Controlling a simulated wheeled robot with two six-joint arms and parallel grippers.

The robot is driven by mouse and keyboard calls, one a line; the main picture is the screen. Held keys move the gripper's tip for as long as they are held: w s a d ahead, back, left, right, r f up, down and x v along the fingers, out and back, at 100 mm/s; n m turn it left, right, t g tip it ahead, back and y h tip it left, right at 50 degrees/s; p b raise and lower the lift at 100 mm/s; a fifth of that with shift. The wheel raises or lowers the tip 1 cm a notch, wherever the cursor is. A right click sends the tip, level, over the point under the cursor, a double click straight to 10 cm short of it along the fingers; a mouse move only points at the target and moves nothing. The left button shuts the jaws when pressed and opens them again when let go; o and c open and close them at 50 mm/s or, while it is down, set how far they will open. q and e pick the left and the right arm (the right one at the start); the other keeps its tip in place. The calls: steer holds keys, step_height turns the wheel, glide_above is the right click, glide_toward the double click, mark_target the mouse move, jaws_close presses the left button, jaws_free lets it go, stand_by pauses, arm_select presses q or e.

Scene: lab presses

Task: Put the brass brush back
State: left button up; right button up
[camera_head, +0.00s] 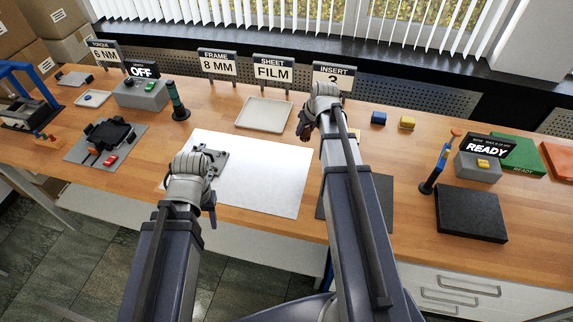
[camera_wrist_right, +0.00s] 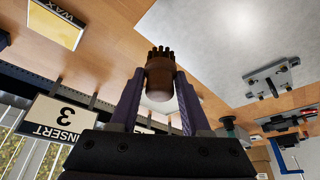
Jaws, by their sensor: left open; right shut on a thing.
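The brass brush (camera_wrist_right: 160,76) is upright in the right wrist view, with a brown handle and dark bristles at its top end. My right gripper (camera_wrist_right: 160,92) is shut on its handle. In the head view this gripper (camera_head: 306,124) is above the table, in front of the INSERT 3 sign, and only a small brown part of the brush (camera_head: 301,130) shows beside it. My left gripper (camera_head: 207,200) is over the front left of the white sheet, close to a grey metal fixture. It is open, and nothing shows in it. I cannot make out a holder for the brush.
The white sheet (camera_head: 262,170) covers the table's middle, with the metal fixture (camera_head: 213,160) at its left. A yellow WAX pad (camera_wrist_right: 52,24) is partly hidden by my right arm in the head view.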

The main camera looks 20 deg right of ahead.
steer(key=w+a+n+y, duration=0.1)
steer(key=w+a+n, duration=0.2)
steer(key=a, duration=1)
step_height(320, 180, down, 7)
steer(key=b, duration=0.7)
steer(key=shift+s, duration=0.1)
step_height(320, 180, down, 4)
steer(key=b, duration=0.3)
steer(key=shift+r+b, duration=0.2)
steer(key=shift+b, duration=0.1)
steer(key=shift+f, duration=0.2)
steer(key=o, duration=1.2)
steer(key=shift+r, duration=0.15)
